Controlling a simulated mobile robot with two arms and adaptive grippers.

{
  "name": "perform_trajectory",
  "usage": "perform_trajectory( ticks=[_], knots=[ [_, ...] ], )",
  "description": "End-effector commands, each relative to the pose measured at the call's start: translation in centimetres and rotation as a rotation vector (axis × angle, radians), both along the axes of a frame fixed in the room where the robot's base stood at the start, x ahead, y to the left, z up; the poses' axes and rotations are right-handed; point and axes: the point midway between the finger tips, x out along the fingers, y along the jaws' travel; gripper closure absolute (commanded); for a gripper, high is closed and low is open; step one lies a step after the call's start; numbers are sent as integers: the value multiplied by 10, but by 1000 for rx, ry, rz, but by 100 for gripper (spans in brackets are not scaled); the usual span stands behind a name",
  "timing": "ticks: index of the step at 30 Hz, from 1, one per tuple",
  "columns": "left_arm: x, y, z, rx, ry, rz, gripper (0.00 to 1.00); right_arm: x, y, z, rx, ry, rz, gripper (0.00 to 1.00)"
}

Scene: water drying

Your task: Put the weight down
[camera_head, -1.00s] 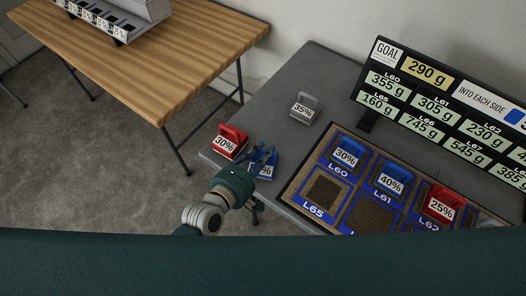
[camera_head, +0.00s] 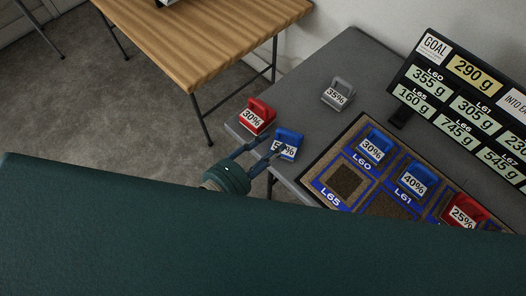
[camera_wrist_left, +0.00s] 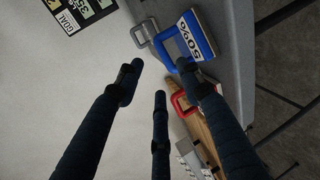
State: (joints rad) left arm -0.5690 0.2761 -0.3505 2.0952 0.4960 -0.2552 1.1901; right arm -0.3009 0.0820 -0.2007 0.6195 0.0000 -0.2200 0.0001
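A blue weight marked 50% (camera_head: 288,138) stands on the left end of the grey table (camera_head: 312,92), its label partly covered by a finger of my left gripper. My left gripper (camera_head: 273,147) is open, its fingers spread beside the blue weight on its near left side. In the left wrist view the blue weight (camera_wrist_left: 203,34) is beyond the spread fingers, close to the right one, and nothing is between them. Whether that finger touches it I cannot tell. My right gripper is not in view.
A red 30% weight (camera_head: 261,112) and a grey 35% weight (camera_head: 341,90) stand nearby. A board (camera_head: 311,185) holds blue 30%, blue 40% and red 25% weights; square L65 is empty. A display (camera_head: 432,72) stands behind. A wooden table (camera_head: 220,40) is at upper left.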

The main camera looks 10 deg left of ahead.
Motion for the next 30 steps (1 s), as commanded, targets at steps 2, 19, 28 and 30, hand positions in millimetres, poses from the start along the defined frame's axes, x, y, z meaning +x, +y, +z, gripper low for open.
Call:
perform_trajectory(
  ticks=[2,19,28,30],
  knots=[
    [-10,6,2,3,1,-1,63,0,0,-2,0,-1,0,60],
    [-18,24,-38,116,17,-8,63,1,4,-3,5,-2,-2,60],
    [-70,104,-268,743,153,-219,63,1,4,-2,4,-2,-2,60],
    [-100,124,-319,885,200,-324,63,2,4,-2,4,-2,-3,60]
  ],
)
